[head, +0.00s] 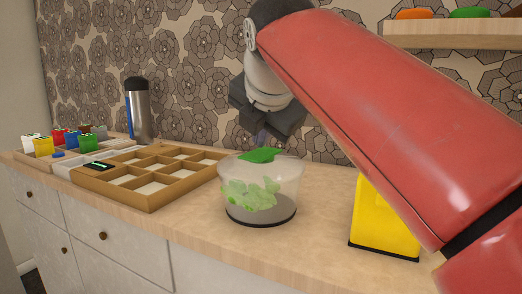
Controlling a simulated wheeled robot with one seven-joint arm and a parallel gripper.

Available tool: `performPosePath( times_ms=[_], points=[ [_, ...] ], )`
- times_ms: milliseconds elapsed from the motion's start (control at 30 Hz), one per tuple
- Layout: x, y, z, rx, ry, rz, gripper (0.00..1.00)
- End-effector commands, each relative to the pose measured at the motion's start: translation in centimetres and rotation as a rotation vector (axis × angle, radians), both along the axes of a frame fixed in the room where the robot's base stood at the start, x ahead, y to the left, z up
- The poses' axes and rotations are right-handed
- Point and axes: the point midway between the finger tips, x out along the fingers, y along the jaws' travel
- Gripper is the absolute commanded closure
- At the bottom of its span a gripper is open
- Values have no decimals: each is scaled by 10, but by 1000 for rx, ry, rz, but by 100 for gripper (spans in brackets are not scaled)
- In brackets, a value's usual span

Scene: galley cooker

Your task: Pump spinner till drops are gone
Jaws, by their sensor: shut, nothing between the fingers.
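The salad spinner (287,197) is a clear, lidded bowl with a dark base, standing upright on the wooden counter. Green leaves (250,193) show through its wall. A green part, the pump (259,155), sits on top of the lid. My gripper (261,138) points down right above the pump, with its fingers shut and empty. I cannot tell whether the fingertips touch the pump. Drops on the bowl wall are too small to make out.
A wooden divided tray (148,200) lies left of the spinner, with small coloured containers (43,146) beyond it. A steel flask (138,112) stands near the wall. A yellow block (383,225) stands at right, partly behind my arm. A shelf (455,35) hangs at upper right.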

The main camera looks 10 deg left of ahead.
Motion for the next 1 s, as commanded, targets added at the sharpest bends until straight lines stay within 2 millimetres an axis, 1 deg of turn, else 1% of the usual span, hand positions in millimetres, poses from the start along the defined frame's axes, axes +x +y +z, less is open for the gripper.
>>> performPosePath(
  times_ms=[133,300,600,733,1000],
  points=[
    [0,0,6,0,-2,-1,100],
    [0,0,25,1,-3,0,100],
    [0,0,48,2,-4,1,100],
    [0,0,51,1,-3,0,100],
    [0,0,51,1,-3,0,100]
  ],
)
